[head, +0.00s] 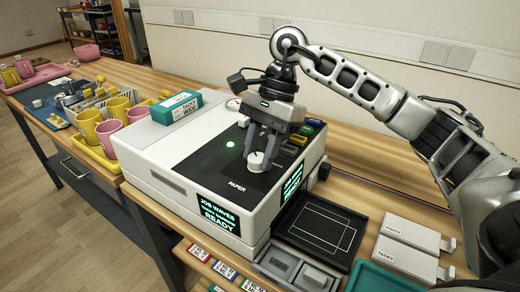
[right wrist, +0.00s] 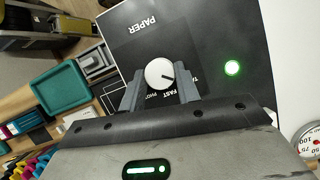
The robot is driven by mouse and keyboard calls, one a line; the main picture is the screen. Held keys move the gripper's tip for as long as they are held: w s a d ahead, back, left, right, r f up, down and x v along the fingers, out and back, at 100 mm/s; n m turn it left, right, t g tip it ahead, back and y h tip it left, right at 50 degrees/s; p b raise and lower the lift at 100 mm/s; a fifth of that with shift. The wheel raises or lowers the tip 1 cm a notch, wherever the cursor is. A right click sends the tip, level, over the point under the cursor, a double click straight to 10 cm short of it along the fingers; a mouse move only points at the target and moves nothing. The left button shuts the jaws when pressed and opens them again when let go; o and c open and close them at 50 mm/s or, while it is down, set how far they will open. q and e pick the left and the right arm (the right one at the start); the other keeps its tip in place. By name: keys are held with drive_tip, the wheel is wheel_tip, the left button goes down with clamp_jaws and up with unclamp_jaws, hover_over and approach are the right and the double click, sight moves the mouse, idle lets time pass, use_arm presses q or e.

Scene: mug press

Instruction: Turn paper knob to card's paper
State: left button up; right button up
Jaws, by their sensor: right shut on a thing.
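The white paper knob (right wrist: 159,73) stands on the black panel marked PAPER, on top of the white press (head: 190,160). In the right wrist view its dark pointer line aims right and slightly down, towards a label starting "TA" that is partly hidden. The labels FAST and "PHO…" show below the knob, near the fingers. My right gripper (head: 265,150) points down and is shut on the knob, one finger at each side; it also shows in the right wrist view (right wrist: 160,90). A front screen (head: 220,213) reads JOB WAVES and READY, with a blurred middle line. My left gripper is not in view.
A green light (head: 230,144) glows beside the knob. A teal box (head: 177,107) lies on the press. Blocks marked PHOTO (head: 409,235) and TACKY (head: 405,260) lie right of a black tray (head: 321,226). Yellow and pink mugs (head: 108,137) stand at left. Small cards lie in front.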

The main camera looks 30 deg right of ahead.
drive_tip(key=o, duration=1)
drive_tip(key=p+v, duration=0.3)
drive_tip(key=v, duration=1.3)
